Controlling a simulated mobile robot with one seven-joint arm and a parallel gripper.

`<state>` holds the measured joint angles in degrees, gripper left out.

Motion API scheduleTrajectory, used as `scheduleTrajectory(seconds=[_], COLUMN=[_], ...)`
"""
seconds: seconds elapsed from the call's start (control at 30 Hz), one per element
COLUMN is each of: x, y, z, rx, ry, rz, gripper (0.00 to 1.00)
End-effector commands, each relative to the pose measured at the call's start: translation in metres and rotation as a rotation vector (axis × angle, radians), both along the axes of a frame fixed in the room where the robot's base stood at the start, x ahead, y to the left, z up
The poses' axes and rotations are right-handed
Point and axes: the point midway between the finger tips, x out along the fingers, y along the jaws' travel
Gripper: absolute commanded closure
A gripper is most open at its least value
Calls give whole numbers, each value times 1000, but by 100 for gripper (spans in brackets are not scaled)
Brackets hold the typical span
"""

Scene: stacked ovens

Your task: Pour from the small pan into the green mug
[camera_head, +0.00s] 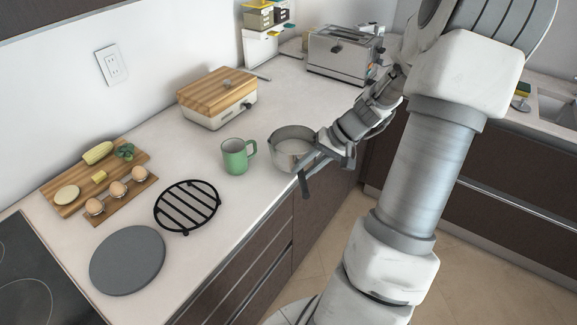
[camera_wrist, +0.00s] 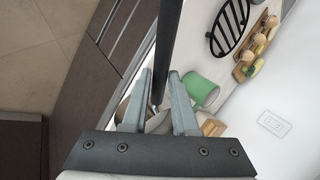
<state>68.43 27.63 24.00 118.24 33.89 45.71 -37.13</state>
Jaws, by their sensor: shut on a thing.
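The small pan (camera_head: 290,147) is a grey metal pan near the counter's front edge, to the right of the green mug (camera_head: 238,157). The mug stands upright on the counter, and it also shows in the wrist view (camera_wrist: 199,88). My gripper (camera_head: 316,160) is at the pan's right side, shut on its dark handle (camera_wrist: 166,45), which runs up between the fingers in the wrist view. The pan looks roughly level and close to the mug, with a small gap. I cannot tell whether it touches the counter. Its contents are not clear, and most of it is hidden in the wrist view.
A black trivet (camera_head: 188,206) and a grey round plate (camera_head: 128,260) lie left of the mug. A cutting board with food (camera_head: 75,190) is further left. A wood-topped box (camera_head: 218,97) stands behind the mug, and a toaster (camera_head: 341,53) at the back right.

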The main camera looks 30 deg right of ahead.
Motion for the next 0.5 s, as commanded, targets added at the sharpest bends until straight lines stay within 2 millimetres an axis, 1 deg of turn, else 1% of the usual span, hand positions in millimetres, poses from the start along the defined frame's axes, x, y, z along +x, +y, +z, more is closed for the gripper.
scheduleTrajectory(seconds=[0.27,0.5], x=[3,11], y=[3,18], z=[5,20], rx=[-26,-139], ry=[11,73], rz=[3,7], gripper=[100,100])
